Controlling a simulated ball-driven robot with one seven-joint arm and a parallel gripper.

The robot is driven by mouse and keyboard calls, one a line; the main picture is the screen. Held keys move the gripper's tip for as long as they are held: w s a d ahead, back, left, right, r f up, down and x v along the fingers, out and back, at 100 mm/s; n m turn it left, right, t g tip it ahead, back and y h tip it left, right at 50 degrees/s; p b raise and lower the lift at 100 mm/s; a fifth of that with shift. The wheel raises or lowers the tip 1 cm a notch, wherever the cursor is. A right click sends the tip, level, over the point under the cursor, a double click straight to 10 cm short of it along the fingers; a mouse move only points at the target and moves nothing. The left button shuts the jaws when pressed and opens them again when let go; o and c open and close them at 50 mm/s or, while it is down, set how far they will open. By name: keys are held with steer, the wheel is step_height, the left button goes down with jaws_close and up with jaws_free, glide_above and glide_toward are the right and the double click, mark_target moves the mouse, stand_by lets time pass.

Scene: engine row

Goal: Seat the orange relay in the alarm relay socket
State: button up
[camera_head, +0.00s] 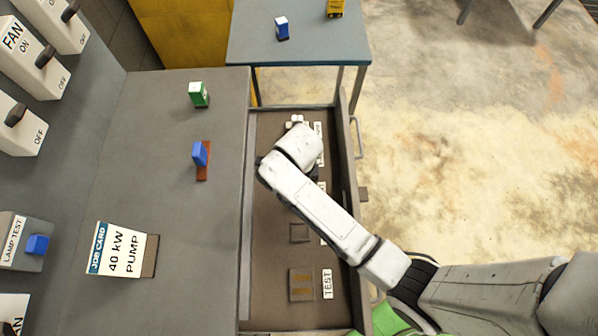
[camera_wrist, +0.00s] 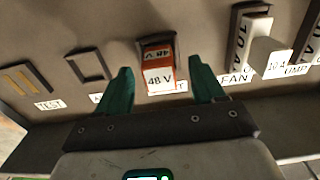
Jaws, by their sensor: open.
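The orange relay (camera_wrist: 157,66) stands upright in the wrist view, with white "48 V" labels on its top and front. It appears to stand in a socket whose label is mostly hidden behind it, showing only a final "T". My gripper (camera_wrist: 161,64) is open, with one teal finger on each side of the relay and visible gaps to it. An empty square socket (camera_wrist: 89,66) is to its left; its label is mostly hidden by the left finger, showing only "A". That socket also shows in the head view (camera_head: 299,232). My arm hides the relay and gripper in the head view.
The TEST socket (camera_wrist: 24,79) has two brass strips. White 10 A parts (camera_wrist: 249,40) stand right of the relay by FAN and PUMP labels. The drawer's wall (camera_head: 345,160) borders the row. A blue relay (camera_head: 200,153) and a green one (camera_head: 198,95) stand on the bench.

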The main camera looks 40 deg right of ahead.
steer(key=shift+f, duration=1.3)
steer(key=shift+c, duration=0.3)
steer(key=c, duration=1)
